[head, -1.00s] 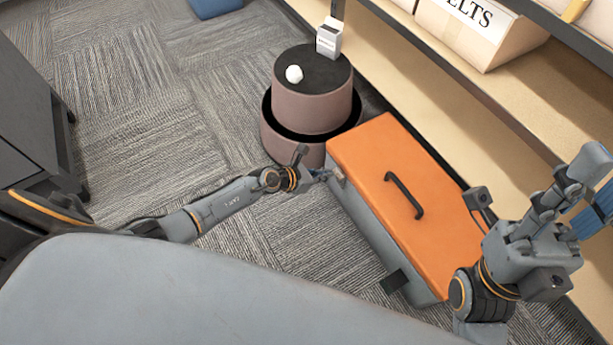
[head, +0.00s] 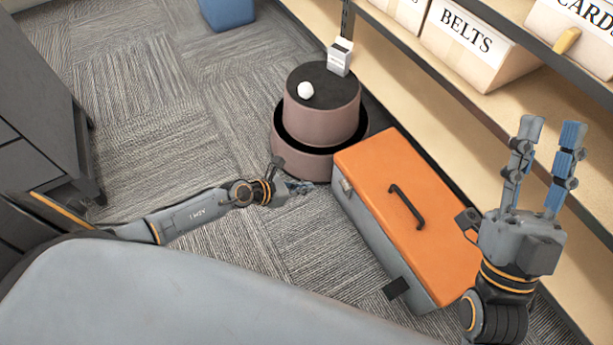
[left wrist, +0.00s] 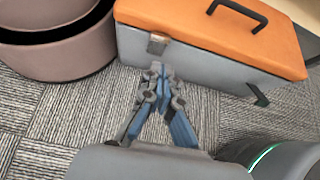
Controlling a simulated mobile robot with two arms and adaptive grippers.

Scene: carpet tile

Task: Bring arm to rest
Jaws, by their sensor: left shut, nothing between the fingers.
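My left gripper (head: 301,187) is low over the carpet, just left of the toolbox, shut and empty. In the left wrist view its blue fingertips (left wrist: 157,72) meet in front of the toolbox's grey side; I cannot tell the exact gap to it. The toolbox (head: 405,205) has a closed orange lid with a black handle and also shows in the left wrist view (left wrist: 215,35). My right gripper (head: 546,128) is raised at the right, beside the shelves, its two fingers pointing up and spread apart with nothing between them.
A round mauve stool (head: 320,115) with a dark top carries a white ball (head: 305,90) and a small white box (head: 340,57). Shelves (head: 480,135) with labelled boxes, one reading BELTS (head: 470,45), run along the right. A dark cabinet (head: 40,100) stands left. Carpet between is clear.

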